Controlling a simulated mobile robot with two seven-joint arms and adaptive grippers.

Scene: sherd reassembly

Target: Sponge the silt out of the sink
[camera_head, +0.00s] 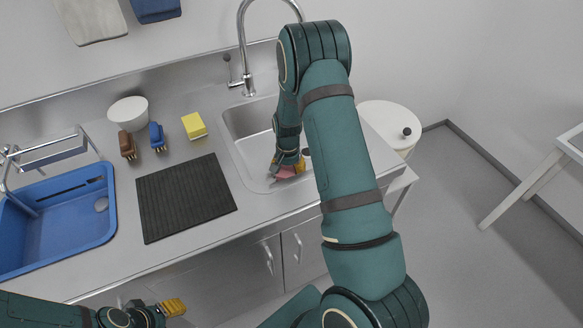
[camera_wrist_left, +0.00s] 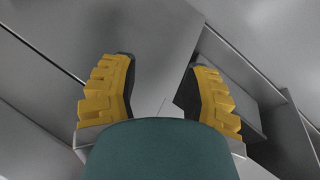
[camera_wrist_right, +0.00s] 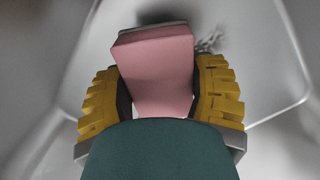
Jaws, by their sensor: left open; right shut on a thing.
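The sink (camera_head: 240,131) is a steel basin set in the counter, partly hidden behind my right arm. My right gripper (camera_head: 287,168) is down inside the basin. It is shut on a pink sponge (camera_wrist_right: 155,70), which also shows in the head view (camera_head: 287,173). A grey, speckled patch of silt (camera_wrist_right: 210,42) shows just beyond the sponge in the right wrist view. I cannot tell whether the sponge touches the basin floor. My left gripper (camera_head: 172,307) is open and empty, low in front of the counter; its spread yellow fingers (camera_wrist_left: 160,95) show in the left wrist view.
A yellow block (camera_head: 194,125), blue brush (camera_head: 157,136), brown brush (camera_head: 127,144) and white bowl (camera_head: 128,112) stand left of the sink. A black ribbed mat (camera_head: 186,197) and blue tub (camera_head: 60,222) lie further left. The faucet (camera_head: 246,60) rises behind the basin.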

